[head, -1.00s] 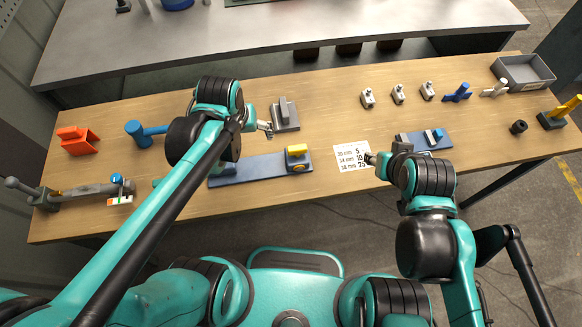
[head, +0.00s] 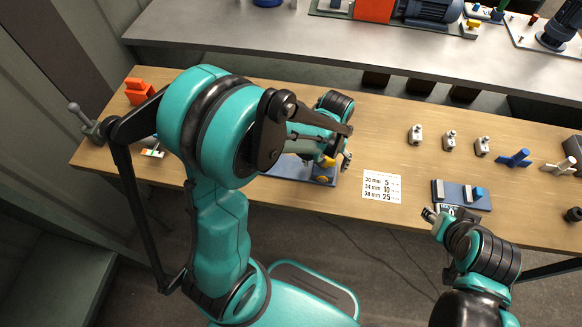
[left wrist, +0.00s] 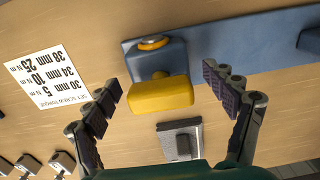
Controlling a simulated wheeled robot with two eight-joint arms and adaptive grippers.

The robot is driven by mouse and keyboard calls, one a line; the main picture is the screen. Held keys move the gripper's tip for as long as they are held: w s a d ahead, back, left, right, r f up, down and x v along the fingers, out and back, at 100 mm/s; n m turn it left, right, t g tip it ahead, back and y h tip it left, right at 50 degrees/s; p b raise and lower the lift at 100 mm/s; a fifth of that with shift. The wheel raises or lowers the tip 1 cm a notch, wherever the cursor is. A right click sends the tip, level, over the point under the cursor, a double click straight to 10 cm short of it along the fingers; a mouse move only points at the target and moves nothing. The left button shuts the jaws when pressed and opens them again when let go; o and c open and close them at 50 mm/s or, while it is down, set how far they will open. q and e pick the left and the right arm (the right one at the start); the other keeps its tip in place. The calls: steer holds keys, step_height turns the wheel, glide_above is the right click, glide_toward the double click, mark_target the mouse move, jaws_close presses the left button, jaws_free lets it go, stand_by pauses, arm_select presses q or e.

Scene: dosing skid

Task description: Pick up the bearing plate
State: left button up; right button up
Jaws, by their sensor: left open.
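A grey plate with a raised block (left wrist: 180,140) lies on the wooden table in the left wrist view; it may be the bearing plate, but I cannot tell for sure. In the head view my arm hides it. A long blue base (head: 290,168) carries a yellow block (left wrist: 160,94) at one end. My left gripper (head: 345,160) is open above that end. In the left wrist view its fingers (left wrist: 161,80) stand on either side of the yellow block, with no visible grip. My right gripper (head: 430,215) is near a small blue base; its jaw state is unclear.
A printed card (head: 381,187) lies right of the long blue base. The small blue base (head: 465,196) is farther right. Several small grey blocks (head: 449,140) and a blue handled piece (head: 514,159) stand behind. An orange bracket (head: 138,92) is far left. Table between card and blocks is clear.

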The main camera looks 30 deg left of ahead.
arm_select(q)
step_height(320, 180, down, 2)
steer(key=shift+f, duration=0.2)
steer(key=shift+r, duration=0.1)
arm_select(e)
steer(key=shift+f, duration=0.5)
arm_select(q)
steer(key=c, duration=1.8)
